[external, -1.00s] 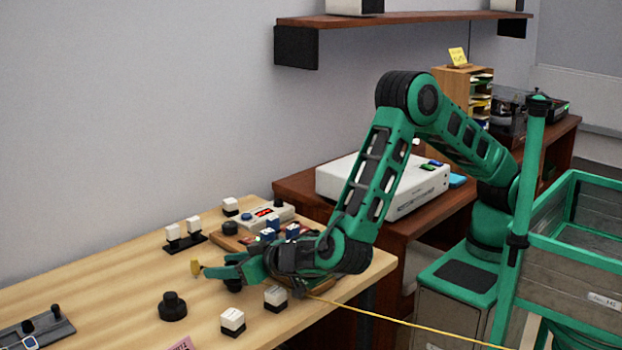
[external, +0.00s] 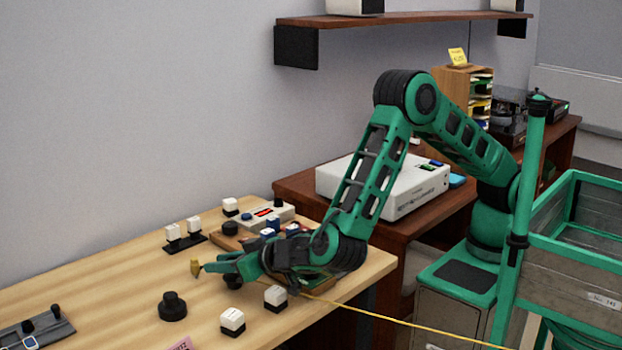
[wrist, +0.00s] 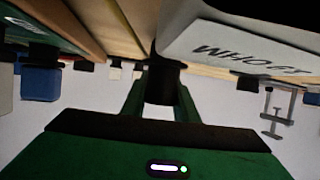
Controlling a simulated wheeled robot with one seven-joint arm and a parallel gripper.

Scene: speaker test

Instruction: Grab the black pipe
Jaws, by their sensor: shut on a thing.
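The black pipe (wrist: 163,85) shows in the wrist view as a short dark cylinder between the two green fingers of my gripper (wrist: 160,100). The fingers are shut on it, near their tips. In the external view my gripper (external: 222,267) is low over the wooden table, pointing left. A dark end of the pipe (external: 233,282) shows just below the fingers there; the rest is hidden by them. I cannot tell whether the pipe touches the table.
White blocks (external: 232,319) and (external: 275,297) stand close in front of my gripper. A black knob-like piece (external: 172,306) stands front left. A small yellow piece (external: 195,268) is by the fingertips. A yellow cable (external: 400,322) runs off right. The table's left middle is clear.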

